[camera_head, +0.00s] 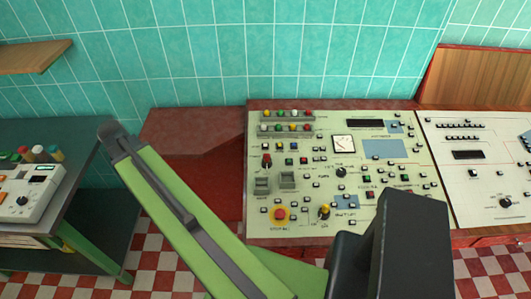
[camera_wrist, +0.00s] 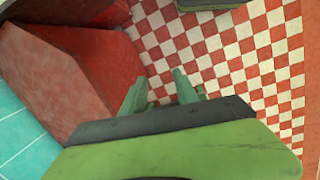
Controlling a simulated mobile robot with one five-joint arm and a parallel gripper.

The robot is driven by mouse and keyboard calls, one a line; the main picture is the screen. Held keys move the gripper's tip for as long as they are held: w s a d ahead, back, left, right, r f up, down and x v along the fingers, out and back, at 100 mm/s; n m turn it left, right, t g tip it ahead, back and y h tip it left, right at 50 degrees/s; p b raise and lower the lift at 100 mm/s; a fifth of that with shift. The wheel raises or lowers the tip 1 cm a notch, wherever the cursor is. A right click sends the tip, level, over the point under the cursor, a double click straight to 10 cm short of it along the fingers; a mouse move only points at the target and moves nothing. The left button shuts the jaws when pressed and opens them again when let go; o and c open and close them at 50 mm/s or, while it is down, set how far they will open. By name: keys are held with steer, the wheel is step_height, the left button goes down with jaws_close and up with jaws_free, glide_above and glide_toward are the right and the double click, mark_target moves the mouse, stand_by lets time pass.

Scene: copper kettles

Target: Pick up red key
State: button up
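On the cream control panel (camera_head: 300,240) in the head view, a small red piece (camera_head: 267,160) stands up at the left, below rows of coloured buttons. It looks like the red key, but it is too small to be sure. A yellow-topped piece (camera_head: 324,210) sits lower on the same panel. My gripper (camera_wrist: 160,80) shows in the wrist view with its two green fingers apart and nothing between them. It points down over the floor, beside a red console base. My fingers do not show in the head view, and no key shows in the wrist view.
A dark table (camera_head: 60,135) with a white device (camera_head: 28,190) stands at the left. A wooden shelf (camera_head: 35,57) hangs above it. A second, white panel (camera_head: 480,190) adjoins on the right. The checkered floor (camera_wrist: 215,50) is open below my gripper. Teal tiles cover the wall.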

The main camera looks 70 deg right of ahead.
steer(key=s+d+r+n+g+p, duration=0.1)
steer(key=s+d+r, duration=0.1)
steer(key=s+d, duration=0.45)
steer(key=s+d+r+g+p, duration=0.1)
steer(key=s+d+r+p, duration=0.2)
steer(key=d, duration=0.7)
steer(key=n+g, duration=0.1)
glide_toward(267, 154)
steer(key=b+x, duration=0.1)
steer(key=b, duration=0.2)
steer(key=b+x, duration=0.2)
steer(key=b, duration=0.2)
steer(key=b+x, duration=0.2)
steer(key=b, duration=0.2)
steer(key=shift+s+a+f, duration=0.1)
steer(key=shift+a, duration=0.15)
steer(key=shift+s, duration=0.1)
steer(key=b+x, duration=0.4)
steer(key=shift+w+d+f, duration=0.25)
steer(key=shift+d+f, duration=0.05)
steer(key=shift+f, duration=0.05)
steer(key=shift+s+f+b, duration=0.15)
steer(key=shift+f+b, duration=0.1)
steer(key=shift+b, duration=0.2)
steer(key=shift+d+r, duration=0.1)
steer(key=shift+r, duration=0.1)
jaws_close()
